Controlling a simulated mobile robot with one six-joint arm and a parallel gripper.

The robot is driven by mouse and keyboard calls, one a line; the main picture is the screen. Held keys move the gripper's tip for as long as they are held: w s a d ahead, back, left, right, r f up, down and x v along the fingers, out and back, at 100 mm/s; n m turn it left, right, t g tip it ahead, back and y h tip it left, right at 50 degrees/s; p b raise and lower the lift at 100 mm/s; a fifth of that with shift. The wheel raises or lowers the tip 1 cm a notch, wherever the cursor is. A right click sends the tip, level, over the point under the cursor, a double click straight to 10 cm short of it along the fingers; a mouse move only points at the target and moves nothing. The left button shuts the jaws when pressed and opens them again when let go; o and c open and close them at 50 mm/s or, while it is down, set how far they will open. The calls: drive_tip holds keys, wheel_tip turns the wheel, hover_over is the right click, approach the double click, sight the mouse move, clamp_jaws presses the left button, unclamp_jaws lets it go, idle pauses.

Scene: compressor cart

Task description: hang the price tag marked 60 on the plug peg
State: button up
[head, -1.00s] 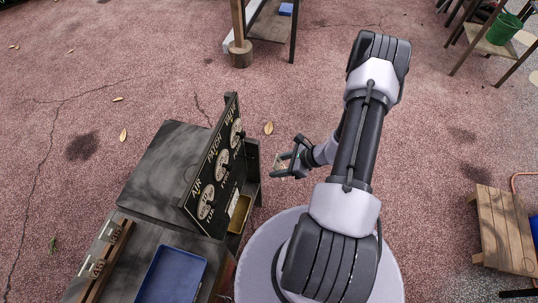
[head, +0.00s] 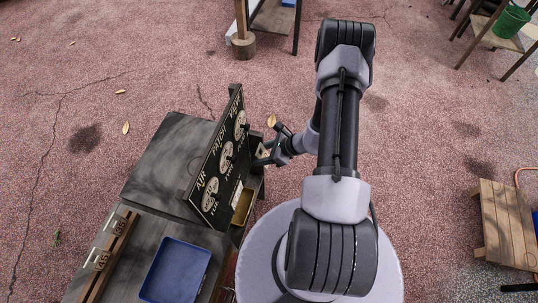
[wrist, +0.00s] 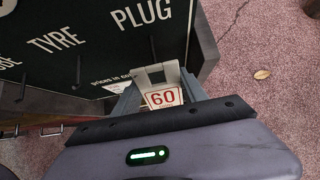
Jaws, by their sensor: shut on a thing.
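The price tag marked 60 (wrist: 163,98) is white with red figures and a pale, squared loop above it. My gripper (wrist: 158,88) is shut on it, in front of the black board (wrist: 105,45). In the head view my gripper (head: 263,158) is close to the board's right-hand face, by its far lower part. The word PLUG (wrist: 141,14) stands on the board above the tag. A thin dark peg (wrist: 153,46) shows below that word, above the tag's loop; they look apart, but the gap in depth is hard to judge.
The TYRE label (wrist: 57,40) and another dark peg (wrist: 78,70) are left of PLUG. A yellow tray (head: 242,207) sits below the board, and a blue tray (head: 175,270) lies on the cart. Open ground is right of the board.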

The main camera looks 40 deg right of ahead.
drive_tip(key=shift+w+a, duration=0.5)
drive_tip(key=shift+w, duration=0.1)
drive_tip(key=shift+b+x, duration=0.75)
drive_tip(key=shift+x, duration=0.2)
drive_tip(key=shift+w+a+r, duration=0.1)
drive_tip(key=shift+w+r, duration=0.05)
drive_tip(key=shift+r, duration=0.05)
drive_tip(key=o, duration=1.4)
drive_tip(key=shift+r, duration=0.1)
